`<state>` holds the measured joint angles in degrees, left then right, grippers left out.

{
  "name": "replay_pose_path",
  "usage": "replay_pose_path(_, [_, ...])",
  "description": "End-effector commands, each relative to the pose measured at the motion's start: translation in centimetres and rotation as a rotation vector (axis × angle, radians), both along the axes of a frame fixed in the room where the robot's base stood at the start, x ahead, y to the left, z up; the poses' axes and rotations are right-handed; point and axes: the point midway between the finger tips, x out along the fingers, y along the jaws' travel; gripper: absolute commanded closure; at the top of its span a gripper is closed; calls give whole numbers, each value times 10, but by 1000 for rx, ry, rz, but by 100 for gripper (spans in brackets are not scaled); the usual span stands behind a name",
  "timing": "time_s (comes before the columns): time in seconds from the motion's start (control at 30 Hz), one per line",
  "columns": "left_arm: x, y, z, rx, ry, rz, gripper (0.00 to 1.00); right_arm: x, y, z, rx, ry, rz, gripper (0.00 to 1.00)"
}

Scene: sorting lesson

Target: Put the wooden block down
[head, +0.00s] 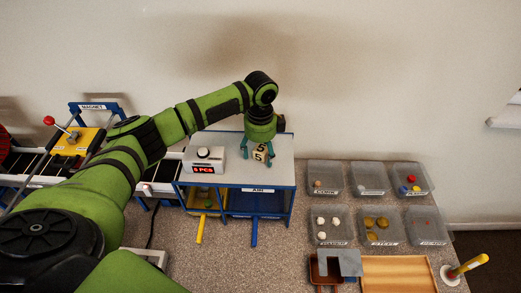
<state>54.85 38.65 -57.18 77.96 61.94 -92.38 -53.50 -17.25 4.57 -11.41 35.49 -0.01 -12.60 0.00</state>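The wooden block (260,154) is a small pale cube with dark 5s on its faces. It is at the grey top of the blue-framed stand (225,173), near the middle. My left gripper (257,150) points down over it, with a teal finger to either side of the block. A small gap seems to show by the left finger, but I cannot tell whether the fingers touch the block. I also cannot tell whether the block rests on the top or is just above it. My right gripper is out of view.
A white box with a red display (204,169) stands left of the block. Clear trays (325,190) with small items stand right, above a wooden tray (398,275) and a yellow-handled tool (468,265). A magnet rig (93,106) is at left. The stand's right side is free.

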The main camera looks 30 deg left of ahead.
Motion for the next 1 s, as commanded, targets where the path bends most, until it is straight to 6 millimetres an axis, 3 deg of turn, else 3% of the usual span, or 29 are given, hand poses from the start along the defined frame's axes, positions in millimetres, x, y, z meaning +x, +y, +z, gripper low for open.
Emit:
replay_pose_path(0.27, [1,0,12,-1,-3,-1,31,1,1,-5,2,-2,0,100])
replay_pose_path(0.7, [1,0,100,-1,-5,0,31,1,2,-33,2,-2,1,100])
replay_pose_path(1.0, [0,0,123,-1,1,0,31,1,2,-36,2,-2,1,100])
